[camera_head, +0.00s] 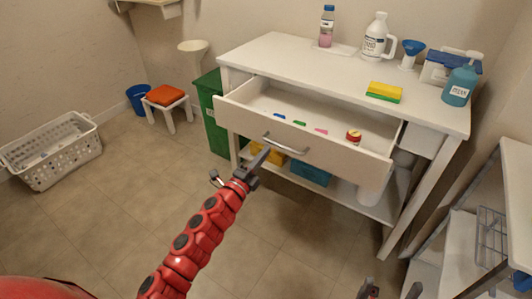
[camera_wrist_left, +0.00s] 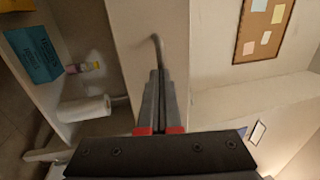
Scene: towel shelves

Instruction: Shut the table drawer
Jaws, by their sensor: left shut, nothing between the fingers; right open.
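The white table (camera_head: 300,52) has its drawer (camera_head: 300,127) pulled out, with several small coloured items and a red-and-white jar (camera_head: 353,137) inside. A grey bar handle (camera_head: 287,147) is on the drawer front; the handle (camera_wrist_left: 156,42) and drawer front (camera_wrist_left: 130,40) also show in the left wrist view. My left gripper (camera_head: 263,156) is shut and empty, its tips close to the handle's left end. It also shows in the left wrist view (camera_wrist_left: 161,78). I cannot tell whether it touches the handle. My right gripper (camera_head: 389,289) is open at the bottom edge, away from the drawer.
Bottles, a funnel and a sponge (camera_head: 384,90) stand on the tabletop. The lower shelf holds a teal box (camera_head: 311,172) and a white roll (camera_head: 371,188). A green bin (camera_head: 212,112) is left of the table. A cart (camera_head: 516,160) stands right. Floor before the table is clear.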

